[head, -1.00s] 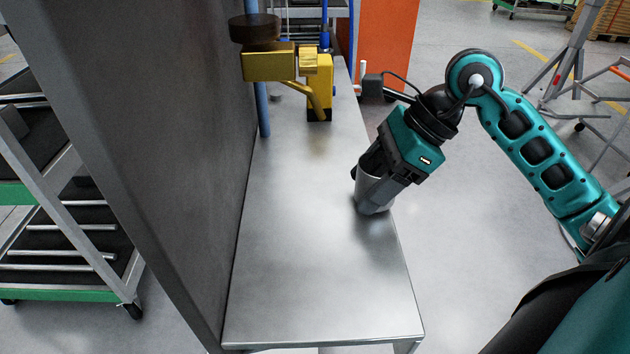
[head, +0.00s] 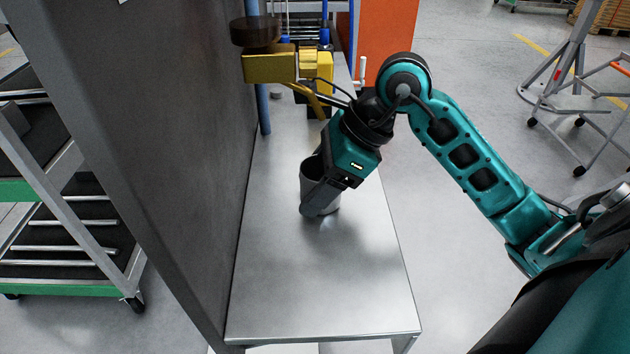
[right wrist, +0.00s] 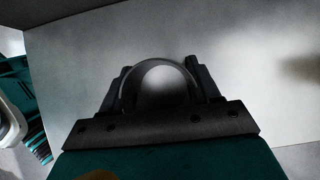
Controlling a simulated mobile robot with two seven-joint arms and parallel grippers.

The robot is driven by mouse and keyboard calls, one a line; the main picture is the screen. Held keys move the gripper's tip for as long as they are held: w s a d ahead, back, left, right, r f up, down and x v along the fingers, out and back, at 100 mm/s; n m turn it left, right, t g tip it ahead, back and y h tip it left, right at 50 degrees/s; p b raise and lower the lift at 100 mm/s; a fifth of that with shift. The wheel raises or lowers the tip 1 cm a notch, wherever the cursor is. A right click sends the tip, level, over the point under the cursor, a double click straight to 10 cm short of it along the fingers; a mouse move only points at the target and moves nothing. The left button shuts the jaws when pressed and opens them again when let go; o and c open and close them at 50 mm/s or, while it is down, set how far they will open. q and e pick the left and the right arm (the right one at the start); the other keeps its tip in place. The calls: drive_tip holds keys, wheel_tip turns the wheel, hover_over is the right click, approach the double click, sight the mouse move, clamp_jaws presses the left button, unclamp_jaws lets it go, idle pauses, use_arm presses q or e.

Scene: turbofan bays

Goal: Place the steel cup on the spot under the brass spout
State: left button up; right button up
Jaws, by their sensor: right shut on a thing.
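The steel cup (head: 309,182) is upright in the head view, over the middle of the metal bench (head: 300,290). My right gripper (head: 318,203) is shut on it and hides much of its right side. In the right wrist view the cup's round rim (right wrist: 160,85) sits between the two fingers (right wrist: 160,90). I cannot tell whether the cup's base touches the bench. The brass spout (head: 308,98) comes down from a yellow fixture (head: 270,68) farther back, partly behind my right arm. The spot under it is hidden. My left gripper is not in view.
A tall dark panel (head: 170,130) borders the bench on the left, with a blue pipe (head: 262,108) beside it. A dark round knob (head: 256,32) tops the fixture. An orange cabinet (head: 388,38) stands behind. The front of the bench is clear.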

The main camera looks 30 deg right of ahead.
drive_tip(key=shift+f, duration=0.1)
drive_tip(key=o, duration=1.1)
drive_tip(key=shift+c, duration=0.2)
drive_tip(key=shift+r, duration=0.2)
drive_tip(key=shift+s+d+r, duration=0.1)
drive_tip(key=shift+d+r, duration=0.1)
drive_tip(key=shift+r, duration=0.05)
drive_tip(key=s+d, duration=0.2)
drive_tip(key=d, duration=0.1)
drive_tip(key=s+d+b, duration=0.1)
drive_tip(key=s+d, duration=0.1)
drive_tip(key=d, duration=0.2)
drive_tip(key=s+d, duration=0.2)
drive_tip(key=d, duration=0.1)
drive_tip(key=shift+s+d+r+b, duration=0.15)
drive_tip(key=shift+s+b, duration=0.05)
drive_tip(key=shift+b, duration=0.15)
